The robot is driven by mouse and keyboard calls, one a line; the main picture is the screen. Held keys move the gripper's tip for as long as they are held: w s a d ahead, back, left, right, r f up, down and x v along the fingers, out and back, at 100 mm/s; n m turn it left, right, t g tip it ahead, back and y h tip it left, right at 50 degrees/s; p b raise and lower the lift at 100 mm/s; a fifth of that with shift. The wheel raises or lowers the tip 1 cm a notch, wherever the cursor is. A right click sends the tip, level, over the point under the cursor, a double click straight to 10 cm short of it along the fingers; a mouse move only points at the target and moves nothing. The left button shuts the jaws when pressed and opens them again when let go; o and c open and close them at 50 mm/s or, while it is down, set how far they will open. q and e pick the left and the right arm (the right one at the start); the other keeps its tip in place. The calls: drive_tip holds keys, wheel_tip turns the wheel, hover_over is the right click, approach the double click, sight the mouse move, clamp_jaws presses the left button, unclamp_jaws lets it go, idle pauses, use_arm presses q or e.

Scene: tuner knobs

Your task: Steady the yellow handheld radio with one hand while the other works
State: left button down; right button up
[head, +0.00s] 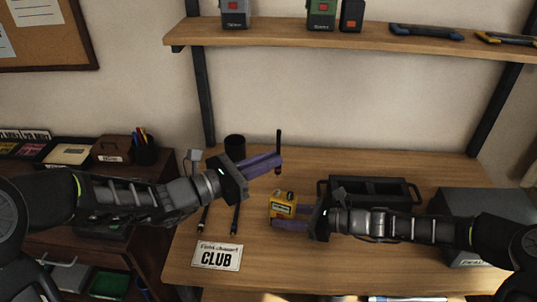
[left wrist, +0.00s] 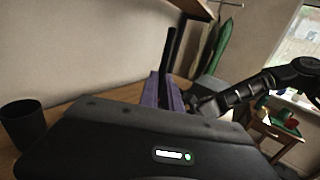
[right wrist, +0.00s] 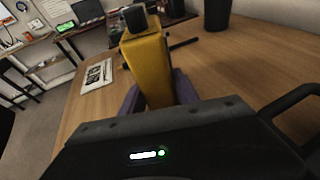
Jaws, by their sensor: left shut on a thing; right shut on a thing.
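The yellow handheld radio (head: 283,206) stands on the wooden table, with small knobs on top. My right gripper (head: 286,216) is shut on it from the right. In the right wrist view the radio (right wrist: 147,70) sits between the purple fingers, a dark knob (right wrist: 135,18) on its top. My left gripper (head: 274,162) is shut on a black antenna (head: 279,142), held upright above and behind the radio, apart from it. The antenna's lower end looks dark red. The antenna (left wrist: 168,50) also shows in the left wrist view.
Two thin black rods (head: 205,217) (head: 236,218) lie left of the radio, behind a "CLUB" card (head: 217,256). A black cup (head: 235,144) stands at the back. A black open-topped tray (head: 368,183) and a grey box (head: 476,205) are at the right.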

use_arm(q)
drive_tip(key=shift+f, duration=1.9)
drive_tip(key=shift+f, duration=1.15)
drive_tip(key=c, duration=1.5)
unclamp_jaws()
drive_tip(key=v, duration=1.2)
drive_tip(key=shift+s, duration=0.1)
